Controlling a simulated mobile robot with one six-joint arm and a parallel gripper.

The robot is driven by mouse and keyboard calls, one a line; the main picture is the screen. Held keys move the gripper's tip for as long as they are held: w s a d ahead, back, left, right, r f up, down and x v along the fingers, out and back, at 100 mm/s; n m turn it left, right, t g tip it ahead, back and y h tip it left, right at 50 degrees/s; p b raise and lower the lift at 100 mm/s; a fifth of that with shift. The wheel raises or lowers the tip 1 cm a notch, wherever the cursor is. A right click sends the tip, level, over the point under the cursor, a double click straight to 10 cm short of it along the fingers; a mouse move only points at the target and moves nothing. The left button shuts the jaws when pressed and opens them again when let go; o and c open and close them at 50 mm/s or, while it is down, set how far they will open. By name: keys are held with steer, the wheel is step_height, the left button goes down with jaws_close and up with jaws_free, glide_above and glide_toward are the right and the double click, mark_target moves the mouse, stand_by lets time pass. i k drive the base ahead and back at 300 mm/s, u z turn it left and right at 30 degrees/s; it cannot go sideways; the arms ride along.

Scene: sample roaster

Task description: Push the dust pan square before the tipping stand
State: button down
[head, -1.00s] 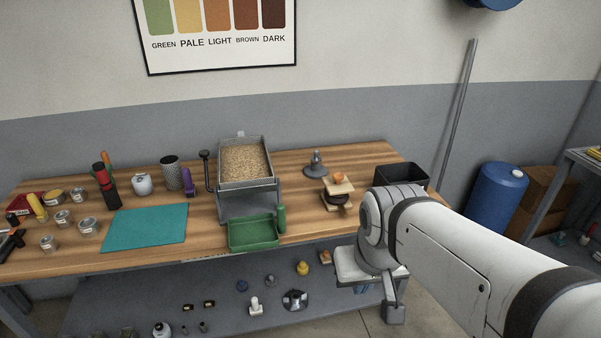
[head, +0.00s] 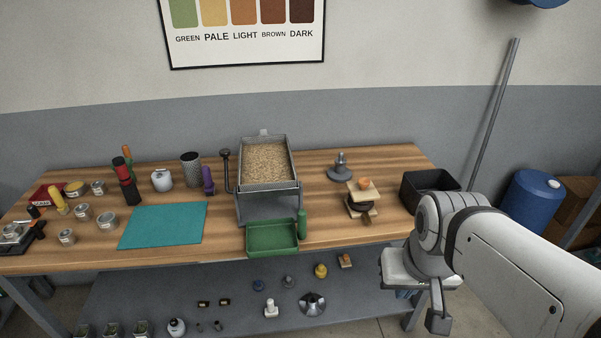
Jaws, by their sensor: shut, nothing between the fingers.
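The dust pan, a shallow green tray (head: 272,250), lies at the bench's front edge, directly before the tipping stand (head: 266,206). Its back edge is close to the stand's base; I cannot tell whether they touch. Its sides look roughly in line with the stand, with at most a slight turn. A green upright cylinder (head: 302,223) is at its right side. The grey stand carries a tilted metal tray of pale beans (head: 265,162). My gripper (head: 437,322) is shut and empty, low in front of the bench's right end, well right of the pan and apart from it.
A teal mat (head: 162,226) lies left of the stand. A stacked wooden piece with a dark handle (head: 363,198) and a black bin (head: 430,188) stand to the right. The bench top (head: 325,220) just right of the pan is clear. Several small items lie on the lower shelf (head: 240,285).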

mark_target(265, 238)
steer(key=i, duration=0.9)
steer(key=z, duration=0.05)
